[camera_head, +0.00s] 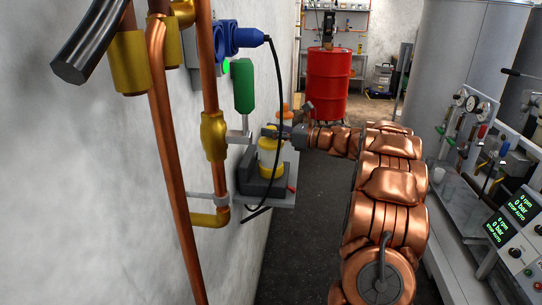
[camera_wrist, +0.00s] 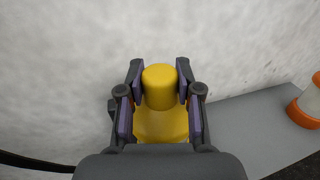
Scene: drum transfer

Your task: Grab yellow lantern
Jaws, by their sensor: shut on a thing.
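The yellow lantern (camera_head: 268,158) sits in a dark grey base on a small grey wall shelf, in the middle of the head view. In the wrist view the lantern (camera_wrist: 160,88) has a round yellow cap and a wider yellow body below it. My gripper (camera_head: 272,132) reaches in from the right at the lantern's top. In the wrist view my gripper (camera_wrist: 160,95) has its two purple-padded fingers on either side of the cap, shut on it. The lower part of the lantern is hidden behind the gripper's palm.
The grey shelf (camera_wrist: 245,122) carries an orange and white object (camera_wrist: 307,104) to the right. Copper pipes (camera_head: 165,150) and a green handle (camera_head: 243,86) are on the wall close to the left. A black cable (camera_head: 278,90) hangs beside the lantern. A red drum (camera_head: 329,82) stands behind.

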